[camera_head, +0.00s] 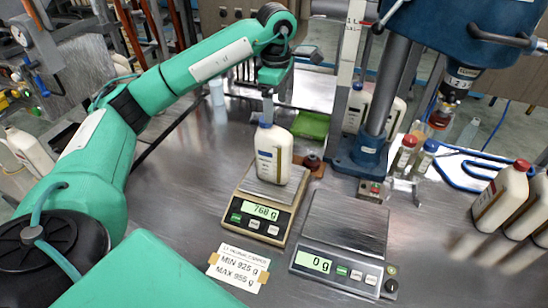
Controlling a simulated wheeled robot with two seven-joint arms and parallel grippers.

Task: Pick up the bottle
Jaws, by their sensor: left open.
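A white bottle (277,150) with a label stands upright on the left scale (247,203), whose display reads 768 g. My left gripper (267,108) points down directly over the top of this bottle and is open. The bottle's mouth is partly hidden by the fingers, and I cannot tell whether they touch it. More white bottles with red caps stand at the right edge, the nearest being this capped bottle (503,198). My right gripper is not in view.
An empty second scale (347,222) reads 0 g. A paper label (238,267) gives MIN 925 g and MAX 955 g. A green tray (312,125) lies behind. The metal table right of the scales is mostly clear.

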